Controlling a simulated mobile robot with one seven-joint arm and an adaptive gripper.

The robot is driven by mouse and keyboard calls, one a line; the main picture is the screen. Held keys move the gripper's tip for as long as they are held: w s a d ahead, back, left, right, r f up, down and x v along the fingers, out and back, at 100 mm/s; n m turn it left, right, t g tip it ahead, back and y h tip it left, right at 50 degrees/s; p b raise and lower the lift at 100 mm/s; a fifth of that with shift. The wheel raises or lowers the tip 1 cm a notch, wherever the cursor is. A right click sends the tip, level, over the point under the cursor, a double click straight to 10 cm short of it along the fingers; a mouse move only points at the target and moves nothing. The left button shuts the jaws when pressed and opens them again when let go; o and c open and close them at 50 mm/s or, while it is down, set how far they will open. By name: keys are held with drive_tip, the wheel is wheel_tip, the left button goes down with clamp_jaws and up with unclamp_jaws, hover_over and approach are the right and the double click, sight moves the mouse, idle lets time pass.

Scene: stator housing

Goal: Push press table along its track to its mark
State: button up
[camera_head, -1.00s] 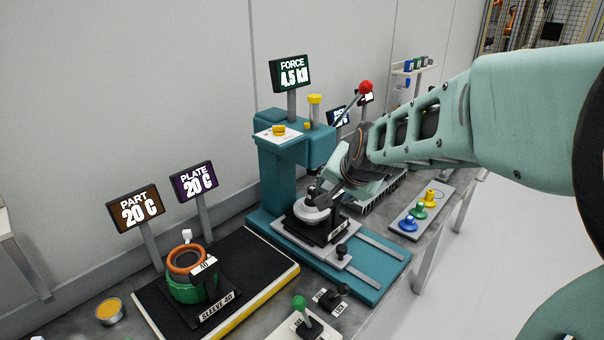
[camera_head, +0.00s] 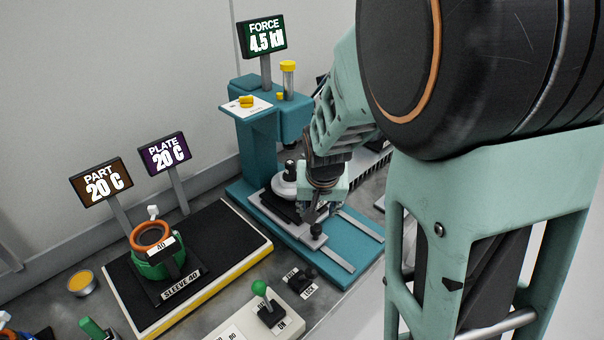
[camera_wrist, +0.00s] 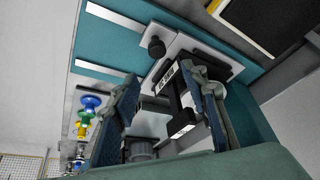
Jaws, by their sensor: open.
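The press table (camera_head: 270,212) is a grey sliding plate with a black fixture, a round pale piece (camera_head: 285,187) and a black front knob (camera_head: 317,232). It sits on the teal press base (camera_head: 345,265), with pale track rails (camera_head: 358,227) running out toward the front right. My gripper (camera_head: 314,213) points down at the table's front right part, close to the knob. In the wrist view my open gripper (camera_wrist: 165,78) has its two fingers either side of the labelled black fixture (camera_wrist: 180,95). I cannot tell whether they touch it. I cannot make out the mark.
A black hot-plate mat (camera_head: 215,240) with a green and orange sleeve (camera_head: 155,255) lies left of the press. A green-knobbed lever (camera_head: 262,295) and a small lock switch (camera_head: 302,278) stand in front. The teal press column (camera_head: 258,140) rises behind the table.

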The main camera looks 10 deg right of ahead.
sight(316, 227)
drive_tip(key=x, duration=0.3)
drive_tip(key=b+x, duration=0.1)
drive_tip(key=x, duration=0.7)
drive_tip(key=shift+s+d+f+b, duration=0.15)
drive_tip(key=shift+s+f+b, duration=0.1)
drive_tip(key=shift+b, duration=0.15)
clamp_jaws()
